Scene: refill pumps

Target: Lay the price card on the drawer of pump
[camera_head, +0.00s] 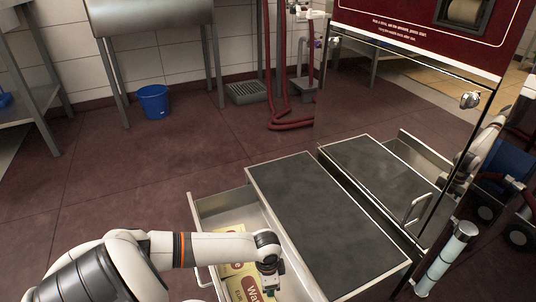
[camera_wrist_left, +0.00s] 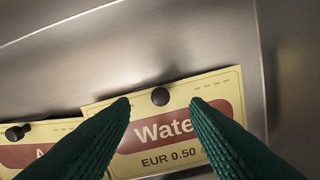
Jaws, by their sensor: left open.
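A yellow price card with a dark red band, reading "Water" and "EUR 0.50", lies in an open metal drawer (camera_head: 213,206). The card (camera_wrist_left: 165,145) has a round black knob (camera_wrist_left: 160,97) at its top edge. It shows partly in the head view (camera_head: 247,285). My left gripper (camera_wrist_left: 160,102) is open, its green fingertips on either side of the knob, apart from it. In the head view my left gripper (camera_head: 269,284) reaches down into the drawer. My right gripper is not in view.
A second yellow card (camera_wrist_left: 40,143) with a knob lies left of the Water card. A dark-topped cabinet (camera_head: 320,220) stands right of the drawer. Beyond it is a glossy mirroring panel below a red machine front (camera_head: 410,25). A blue bucket (camera_head: 154,101) stands on clear floor.

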